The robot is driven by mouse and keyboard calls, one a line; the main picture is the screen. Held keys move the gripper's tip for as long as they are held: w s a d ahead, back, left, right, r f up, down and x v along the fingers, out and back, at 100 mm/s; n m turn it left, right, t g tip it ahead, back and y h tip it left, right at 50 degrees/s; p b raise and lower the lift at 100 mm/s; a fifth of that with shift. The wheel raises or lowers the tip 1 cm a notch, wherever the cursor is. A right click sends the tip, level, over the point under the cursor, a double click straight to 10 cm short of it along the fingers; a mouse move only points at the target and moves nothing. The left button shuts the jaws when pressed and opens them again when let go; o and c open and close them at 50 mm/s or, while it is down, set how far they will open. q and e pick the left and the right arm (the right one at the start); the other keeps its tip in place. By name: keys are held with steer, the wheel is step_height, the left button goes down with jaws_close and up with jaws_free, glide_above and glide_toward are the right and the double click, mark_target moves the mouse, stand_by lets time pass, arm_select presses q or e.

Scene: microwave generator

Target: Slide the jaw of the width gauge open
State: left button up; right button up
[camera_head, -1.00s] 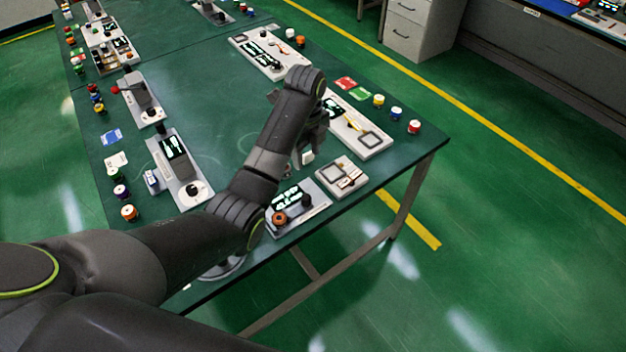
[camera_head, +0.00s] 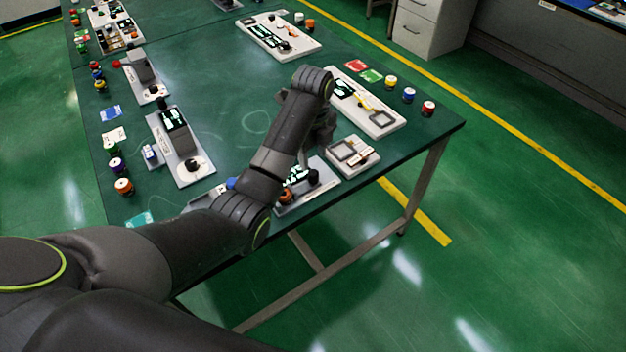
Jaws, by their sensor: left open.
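My left gripper (camera_head: 322,138) is over the right part of the green table, partly hidden behind my own arm; its fingertips are hard to make out. Just right of it is a pale block (camera_head: 353,155) with a square grey frame and a light bar across it. Behind it lies a white board (camera_head: 385,122) with a lit display, a yellow strip and a square grey frame. I cannot tell for certain which one is the width gauge. I see nothing held in the left gripper. My right gripper is not in view.
A device with a lit display and dark knob (camera_head: 298,187) stands at the near table edge, partly behind my arm. Several coloured jars (camera_head: 409,94) stand at the right. Another display unit (camera_head: 180,145) stands at the left. The table's middle is fairly clear.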

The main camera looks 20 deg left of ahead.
mark_target(313, 172)
arm_select(q)
step_height(313, 172, down, 8)
steer(key=shift+r+b, duration=0.25)
steer(key=shift+b, duration=0.3)
jaws_close()
